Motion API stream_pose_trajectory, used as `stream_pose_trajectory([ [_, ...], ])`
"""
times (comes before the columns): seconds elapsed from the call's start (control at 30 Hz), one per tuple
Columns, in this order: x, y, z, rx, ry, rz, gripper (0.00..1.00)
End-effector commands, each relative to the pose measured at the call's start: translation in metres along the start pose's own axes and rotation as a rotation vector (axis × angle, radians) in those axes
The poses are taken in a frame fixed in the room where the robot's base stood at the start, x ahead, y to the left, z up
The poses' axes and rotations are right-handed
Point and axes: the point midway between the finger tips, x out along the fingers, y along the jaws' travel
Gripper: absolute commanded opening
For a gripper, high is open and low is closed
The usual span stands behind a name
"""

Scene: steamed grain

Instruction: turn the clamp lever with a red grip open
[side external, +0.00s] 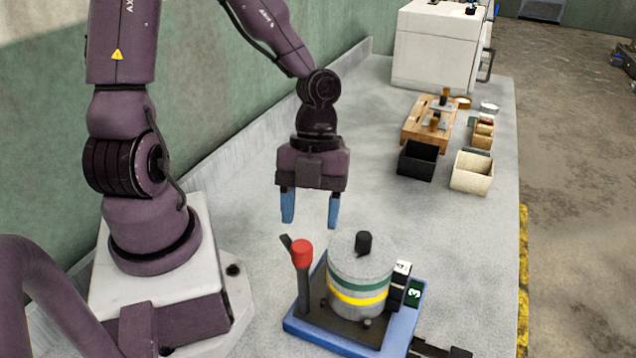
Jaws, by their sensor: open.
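The clamp lever with a red grip (302,253) stands upright at the left side of a blue-edged base (318,343). Its dark shaft runs down from the red grip to the base. A grey cylinder (360,265) with a green and a yellow band and a black knob on top stands on the same base, just right of the lever. My gripper (310,222) points down with its two blue fingers apart. It is empty and hangs above the lever and cylinder, apart from both, in the picture.
Number blocks (413,293) sit at the base's right side. Farther back are a black bin (417,160), a cream bin (472,172), a wooden block rack (412,133) and a white machine (437,50). The grey bench top (455,240) is clear between the base and the bins.

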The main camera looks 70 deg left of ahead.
Motion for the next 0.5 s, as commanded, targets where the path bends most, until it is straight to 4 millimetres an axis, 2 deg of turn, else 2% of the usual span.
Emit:
stream_pose_trajectory([
  [0.03,-0.005,-0.001,0.011,-0.003,0.001,-0.004,0.56],
  [0.2,-0.017,0.0,0.04,0.0,0.0,-0.001,0.56],
  [0.33,-0.022,0.0,0.053,0.001,0.001,0.0,0.56],
  [0.5,-0.024,0.0,0.059,0.002,0.0,0.001,0.56],
])
